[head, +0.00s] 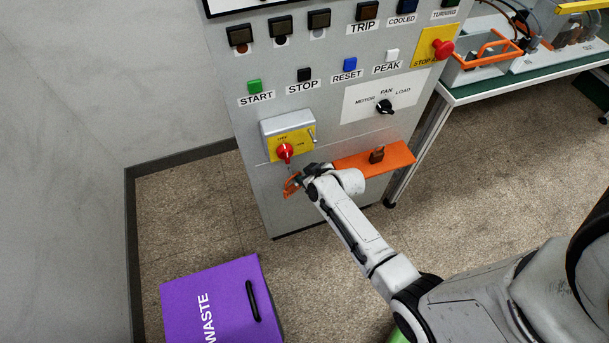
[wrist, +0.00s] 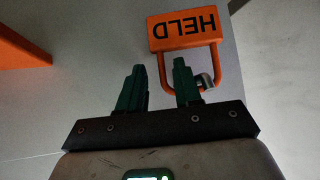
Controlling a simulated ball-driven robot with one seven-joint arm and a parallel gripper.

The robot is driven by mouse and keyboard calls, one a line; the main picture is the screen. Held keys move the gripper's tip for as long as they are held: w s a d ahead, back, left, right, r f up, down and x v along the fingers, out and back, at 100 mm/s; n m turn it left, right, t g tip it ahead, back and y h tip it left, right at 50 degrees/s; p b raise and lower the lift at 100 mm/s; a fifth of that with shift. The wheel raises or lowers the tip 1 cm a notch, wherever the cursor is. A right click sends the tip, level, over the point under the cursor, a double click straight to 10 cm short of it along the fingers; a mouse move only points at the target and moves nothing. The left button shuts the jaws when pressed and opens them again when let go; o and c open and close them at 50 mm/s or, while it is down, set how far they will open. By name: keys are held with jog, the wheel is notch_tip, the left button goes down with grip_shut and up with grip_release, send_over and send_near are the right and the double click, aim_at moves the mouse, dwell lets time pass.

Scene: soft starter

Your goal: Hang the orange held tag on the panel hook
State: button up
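The orange tag (wrist: 183,28), marked HELD, appears upside down in the wrist view, with an orange loop. A short metal hook (wrist: 205,80) shows at the loop's end and seems to pass through it, though my right-hand finger hides part of this. My gripper (wrist: 160,78) is open, its two dark green fingers apart. One side of the loop shows in the gap between them; I cannot tell whether they touch it. In the head view the tag (head: 291,185) is against the panel's (head: 262,190) lower front, below the red rotary switch, partly hidden by my gripper (head: 300,179).
The red rotary switch (head: 285,152) sits on a yellow plate above my gripper. An orange shelf (head: 395,156) with a dark padlock (head: 377,154) juts from the panel to the right. A purple waste bin (head: 200,300) stands on the floor at lower left.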

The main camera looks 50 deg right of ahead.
jog(key=shift+a, duration=0.1)
jog(key=v, duration=1)
jog(key=shift+s+r+p, duration=0.25)
jog(key=shift+s+p, duration=0.05)
jog(key=shift+p, duration=0.1)
jog(key=s+a+r+n+g, duration=0.1)
jog(key=s+a+r+g, duration=0.2)
jog(key=s+a, duration=0.3)
jog(key=s+a+r+g+y, duration=0.1)
jog(key=s+a+r+g, duration=0.3)
jog(key=s+a, duration=0.3)
jog(key=shift+s+a+r+n+g+y, duration=0.3)
jog(key=shift+s+n+g, duration=0.1)
jog(key=shift+s+g, duration=0.2)
jog(key=shift+d, duration=0.1)
dwell(1.6)
